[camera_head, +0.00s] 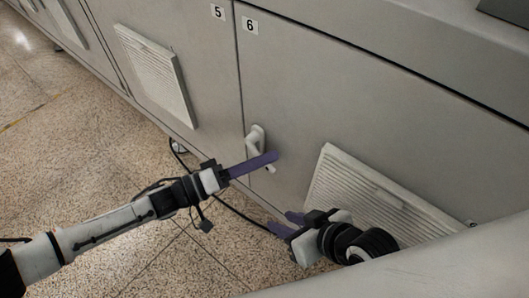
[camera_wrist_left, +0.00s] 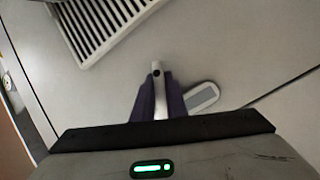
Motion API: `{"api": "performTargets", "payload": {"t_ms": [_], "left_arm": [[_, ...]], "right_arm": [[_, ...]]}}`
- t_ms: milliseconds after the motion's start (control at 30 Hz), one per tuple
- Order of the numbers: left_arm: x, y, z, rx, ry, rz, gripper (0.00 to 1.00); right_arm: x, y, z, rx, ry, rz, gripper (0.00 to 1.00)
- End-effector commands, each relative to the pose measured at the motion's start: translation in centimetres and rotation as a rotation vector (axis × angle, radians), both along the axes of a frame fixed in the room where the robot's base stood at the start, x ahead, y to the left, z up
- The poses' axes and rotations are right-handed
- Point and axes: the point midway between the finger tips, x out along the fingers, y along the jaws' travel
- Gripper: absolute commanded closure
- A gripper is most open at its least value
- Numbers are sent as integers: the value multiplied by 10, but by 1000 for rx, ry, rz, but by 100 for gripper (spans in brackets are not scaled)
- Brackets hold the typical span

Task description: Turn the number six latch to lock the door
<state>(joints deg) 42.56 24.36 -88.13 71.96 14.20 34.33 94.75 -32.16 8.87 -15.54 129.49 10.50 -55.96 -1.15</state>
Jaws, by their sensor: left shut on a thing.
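The number six latch (camera_head: 256,136) is a light grey handle on the grey door (camera_head: 320,105) marked with a 6 label (camera_head: 250,25). My left gripper (camera_head: 268,159) reaches it from the left, its purple fingers crossing in front of the handle. In the left wrist view the latch handle (camera_wrist_left: 160,92) stands between the purple fingers (camera_wrist_left: 160,100), which are shut on it. The latch's rounded base plate (camera_wrist_left: 201,97) shows to the right of the fingers. My right gripper (camera_head: 284,223) is low, apart from the latch, with its purple fingers spread and nothing between them.
A louvred vent (camera_head: 375,190) is on the door to the right of the latch, behind my right gripper. Door five with its own vent (camera_head: 158,75) is at left. A black cable (camera_head: 240,212) runs near the speckled floor (camera_head: 75,150), which is mostly clear.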

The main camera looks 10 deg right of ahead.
Motion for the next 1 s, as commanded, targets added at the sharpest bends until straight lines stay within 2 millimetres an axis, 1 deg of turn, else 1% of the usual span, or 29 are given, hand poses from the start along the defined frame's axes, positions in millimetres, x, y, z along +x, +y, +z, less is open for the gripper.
{"api": "performTargets", "payload": {"t_ms": [33, 100, 400, 900, 933, 1000], "left_arm": [[1, 0, 1, 20, -23, 1, 100], [1, 1, -1, 45, -57, 1, 100], [4, 3, -8, 114, -145, 0, 100], [4, 3, -10, 125, -161, 1, 100], [5, 3, -9, 125, -161, 1, 85], [4, 3, -9, 125, -160, 1, 73]], "right_arm": [[-1, -1, 5, 3, -6, -10, 69], [-1, -3, 7, 6, -15, -20, 69], [-1, -8, 12, 11, -43, -52, 69], [-1, -9, 12, 13, -50, -58, 69], [-1, -9, 12, 13, -50, -58, 69], [-1, -9, 12, 13, -50, -58, 69]]}}
